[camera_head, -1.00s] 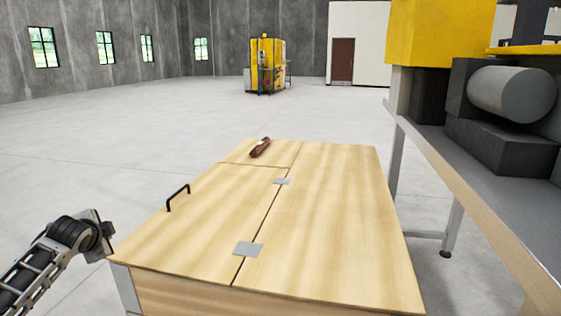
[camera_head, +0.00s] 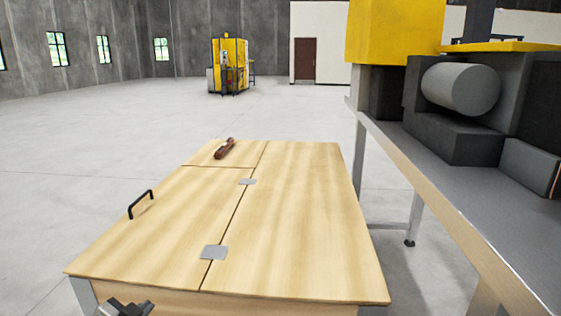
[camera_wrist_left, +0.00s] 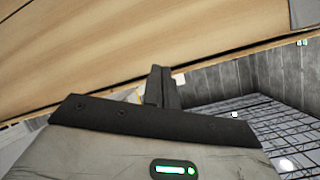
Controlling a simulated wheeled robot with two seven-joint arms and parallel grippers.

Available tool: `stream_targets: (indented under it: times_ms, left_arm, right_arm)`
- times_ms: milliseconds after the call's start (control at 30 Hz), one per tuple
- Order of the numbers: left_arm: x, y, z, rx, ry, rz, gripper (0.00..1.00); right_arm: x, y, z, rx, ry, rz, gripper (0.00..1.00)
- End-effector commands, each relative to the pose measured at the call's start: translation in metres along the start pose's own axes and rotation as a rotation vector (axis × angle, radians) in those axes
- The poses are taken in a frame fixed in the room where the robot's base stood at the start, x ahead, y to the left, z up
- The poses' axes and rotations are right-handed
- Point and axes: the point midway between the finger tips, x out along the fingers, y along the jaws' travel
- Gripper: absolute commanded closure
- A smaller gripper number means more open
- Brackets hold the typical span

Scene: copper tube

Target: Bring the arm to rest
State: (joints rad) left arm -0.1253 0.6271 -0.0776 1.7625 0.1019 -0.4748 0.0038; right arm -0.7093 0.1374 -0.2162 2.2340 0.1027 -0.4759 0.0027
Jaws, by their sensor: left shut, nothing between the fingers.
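My left gripper (camera_head: 126,308) shows only in part at the bottom edge of the head view, just in front of the near left corner of the wooden chest (camera_head: 290,250). In the left wrist view its fingers (camera_wrist_left: 162,88) are together, with nothing between them. The pale wood of the chest (camera_wrist_left: 150,45) fills the upper part of that view, close above the fingers. I cannot tell whether they touch it. My right gripper is out of view.
A reddish-brown tool (camera_head: 225,149) lies on the chest's far left part. A black handle (camera_head: 140,204) stands up from the left lid. A long workbench (camera_head: 440,190) with grey and yellow machinery runs along the right. The floor to the left is clear.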

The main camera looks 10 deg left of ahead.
Motion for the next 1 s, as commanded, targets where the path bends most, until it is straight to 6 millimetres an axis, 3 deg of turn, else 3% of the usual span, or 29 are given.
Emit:
stream_targets:
  times_ms: [33, 100, 200, 400, 633, 667, 767, 1000]
  left_arm:
    - [-0.014, 0.043, 0.007, -0.044, -0.003, 0.065, 1.0]
    - [-0.035, 0.09, 0.011, -0.103, -0.005, 0.137, 1.0]
    - [-0.068, 0.145, 0.01, -0.193, -0.007, 0.22, 1.0]
    - [-0.128, 0.213, -0.003, -0.363, -0.016, 0.324, 1.0]
    - [-0.185, 0.249, -0.026, -0.552, -0.033, 0.375, 1.0]
    - [-0.185, 0.242, -0.032, -0.532, -0.037, 0.371, 1.0]
    - [-0.187, 0.237, -0.036, -0.516, -0.052, 0.37, 1.0]
    - [-0.19, 0.232, -0.039, -0.494, -0.079, 0.366, 1.0]
  right_arm:
    - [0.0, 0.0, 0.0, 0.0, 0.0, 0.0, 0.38]
    - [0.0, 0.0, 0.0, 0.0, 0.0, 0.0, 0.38]
    - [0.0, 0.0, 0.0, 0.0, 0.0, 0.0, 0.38]
    - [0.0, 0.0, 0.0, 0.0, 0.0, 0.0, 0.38]
    - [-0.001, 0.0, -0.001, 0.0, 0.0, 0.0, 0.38]
    - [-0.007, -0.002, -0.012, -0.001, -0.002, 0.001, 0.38]
    - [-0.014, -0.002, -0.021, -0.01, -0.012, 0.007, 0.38]
    - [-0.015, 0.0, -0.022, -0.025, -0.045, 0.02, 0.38]
